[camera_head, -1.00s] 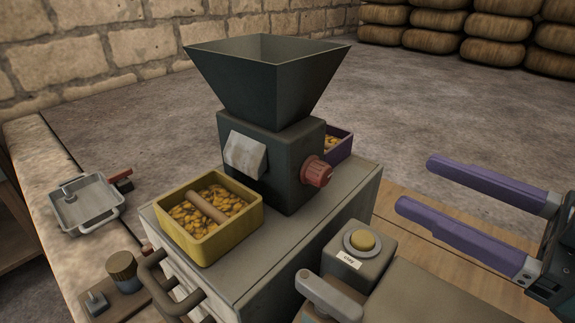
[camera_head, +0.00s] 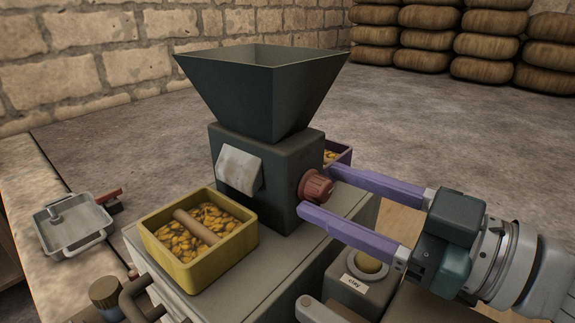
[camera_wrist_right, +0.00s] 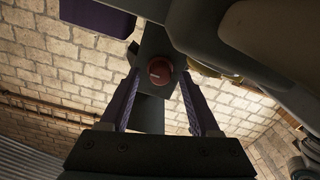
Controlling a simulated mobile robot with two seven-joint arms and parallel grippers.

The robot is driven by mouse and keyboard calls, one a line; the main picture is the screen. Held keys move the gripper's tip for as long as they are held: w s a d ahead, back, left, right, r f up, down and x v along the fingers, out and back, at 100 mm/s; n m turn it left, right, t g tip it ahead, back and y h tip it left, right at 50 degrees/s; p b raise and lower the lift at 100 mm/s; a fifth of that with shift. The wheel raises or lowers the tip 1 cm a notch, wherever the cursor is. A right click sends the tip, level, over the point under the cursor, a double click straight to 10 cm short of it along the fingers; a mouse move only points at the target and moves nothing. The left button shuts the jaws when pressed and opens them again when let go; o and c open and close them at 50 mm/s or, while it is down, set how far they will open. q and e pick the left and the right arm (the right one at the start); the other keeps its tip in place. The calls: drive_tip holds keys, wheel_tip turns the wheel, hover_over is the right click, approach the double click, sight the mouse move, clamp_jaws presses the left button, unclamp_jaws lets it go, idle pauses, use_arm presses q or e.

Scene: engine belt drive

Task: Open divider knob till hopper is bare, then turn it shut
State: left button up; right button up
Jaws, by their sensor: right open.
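The dark hopper (camera_head: 262,95) sits on the dark divider box (camera_head: 255,180). Its upper inner walls look bare; its bottom is hidden. The red divider knob (camera_head: 316,186) is on the box's right face and also shows in the right wrist view (camera_wrist_right: 160,71). My right gripper (camera_head: 316,189) is open, its purple fingers reaching to either side of the knob. In the wrist view the knob lies between the fingertips, with gaps visible. A yellow bin (camera_head: 201,262) holds many yellow pieces and a brown rod. A purple bin (camera_head: 346,155) behind the box holds similar pieces. My left gripper is out of view.
A grey metal tray (camera_head: 72,222) lies at the left. A stone wall and stacked sacks (camera_head: 490,45) are farther back.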

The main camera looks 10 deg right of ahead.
clamp_jaws()
idle(0.6)
